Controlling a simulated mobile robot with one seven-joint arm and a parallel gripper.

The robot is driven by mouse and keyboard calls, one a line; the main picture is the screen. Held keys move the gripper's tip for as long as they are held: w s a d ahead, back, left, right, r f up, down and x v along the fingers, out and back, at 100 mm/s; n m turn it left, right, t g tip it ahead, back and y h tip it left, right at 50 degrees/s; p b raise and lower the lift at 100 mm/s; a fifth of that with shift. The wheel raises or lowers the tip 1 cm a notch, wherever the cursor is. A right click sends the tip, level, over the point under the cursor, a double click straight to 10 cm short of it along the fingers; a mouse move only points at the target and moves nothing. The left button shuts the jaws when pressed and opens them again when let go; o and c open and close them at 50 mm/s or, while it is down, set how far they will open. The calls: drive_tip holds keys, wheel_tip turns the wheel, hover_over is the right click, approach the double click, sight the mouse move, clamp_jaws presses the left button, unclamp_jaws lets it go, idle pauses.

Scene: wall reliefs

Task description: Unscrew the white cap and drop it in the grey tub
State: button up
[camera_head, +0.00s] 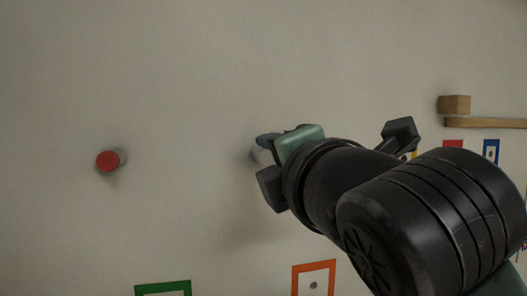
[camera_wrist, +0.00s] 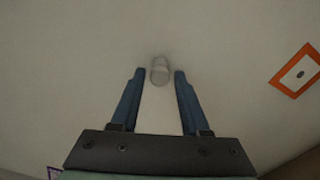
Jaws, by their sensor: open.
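The white cap (camera_wrist: 160,70) sticks out from the pale wall. In the wrist view it lies between the tips of the two blue fingers of my gripper (camera_wrist: 159,74), with a small gap on each side. My gripper is open and holds nothing. In the head view my gripper (camera_head: 267,142) is up close to the wall, and a small pale part of the cap (camera_head: 260,156) shows by the fingers; the rest is hidden. I do not see the grey tub in either view.
A red cap (camera_head: 107,161) sticks out of the wall at the left. A green frame (camera_head: 163,288) and an orange frame (camera_head: 314,267) are below. A wooden block (camera_head: 454,104) and a wooden ledge (camera_head: 485,123) are at the right. The wall between the caps is clear.

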drive_tip(key=m+p, duration=0.1)
drive_tip(key=m, duration=0.4)
drive_tip(key=shift+m, duration=0.3)
drive_tip(key=shift+m+p, duration=0.7)
drive_tip(key=shift+m, duration=0.2)
drive_tip(key=m+p, duration=0.1)
drive_tip(key=m, duration=0.2)
drive_tip(key=shift+f, duration=0.1)
clamp_jaws()
drive_tip(key=shift+d+f+n+b, duration=0.1)
drive_tip(key=shift+n+b, duration=0.5)
drive_tip(key=shift+n, duration=0.3)
drive_tip(key=n, duration=0.3)
drive_tip(key=shift+b, duration=0.4)
drive_tip(key=shift+s+n, duration=0.1)
drive_tip(key=shift+n, duration=0.2)
drive_tip(key=shift+n+b, duration=0.65)
drive_tip(key=shift+n, duration=0.55)
drive_tip(key=shift+r+n, duration=0.25)
drive_tip(key=shift+n, duration=0.95)
